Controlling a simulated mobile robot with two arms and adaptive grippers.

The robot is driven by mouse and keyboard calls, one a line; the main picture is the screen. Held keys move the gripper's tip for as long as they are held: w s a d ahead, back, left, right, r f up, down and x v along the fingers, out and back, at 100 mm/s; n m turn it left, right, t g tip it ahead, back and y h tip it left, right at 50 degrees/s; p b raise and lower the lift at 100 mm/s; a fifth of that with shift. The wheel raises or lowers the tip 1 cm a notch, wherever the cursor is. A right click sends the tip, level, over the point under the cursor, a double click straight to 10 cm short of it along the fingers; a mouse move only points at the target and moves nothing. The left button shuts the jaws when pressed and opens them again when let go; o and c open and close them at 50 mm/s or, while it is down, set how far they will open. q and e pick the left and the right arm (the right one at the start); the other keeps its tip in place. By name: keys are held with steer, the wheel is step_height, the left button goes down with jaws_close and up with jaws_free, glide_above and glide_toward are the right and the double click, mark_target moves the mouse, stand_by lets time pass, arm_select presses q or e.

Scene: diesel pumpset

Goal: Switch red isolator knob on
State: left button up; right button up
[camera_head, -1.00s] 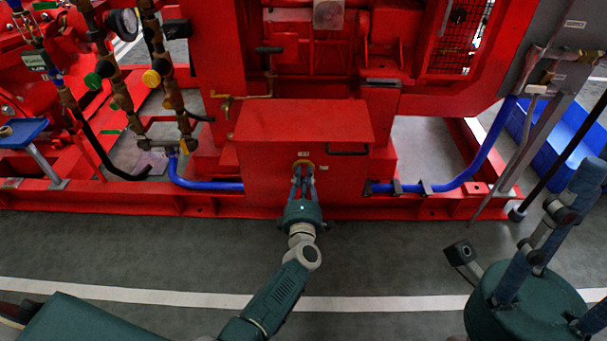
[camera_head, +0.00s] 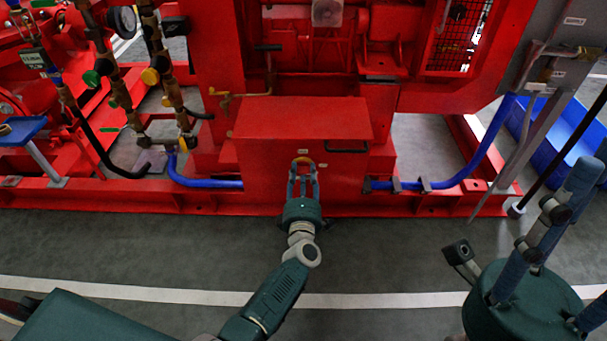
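The red isolator knob is on the front of the red box (camera_head: 268,170) in the camera_head view. Only the orange-yellow upper rim of the knob (camera_head: 304,160) shows clearly, and its setting cannot be read. My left gripper (camera_head: 303,170) points at the knob, with its two fingers apart and the tips just below the rim, at either side of the knob's centre. Whether they touch it is unclear. My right gripper (camera_head: 592,235) is close to the camera at the lower right, away from the box, its blue fingers spread; part of it is cut off.
A black handle (camera_head: 346,150) sits right of the knob. Blue pipes (camera_head: 207,184) run at both sides of the box along the red base frame (camera_head: 130,198). A blue bin (camera_head: 560,150) stands at right. The grey floor (camera_head: 150,245) in front is open.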

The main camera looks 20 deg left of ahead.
arm_select(q)
steer(key=v, duration=0.7)
steer(key=shift+s, duration=0.2)
steer(key=shift+d, duration=0.1)
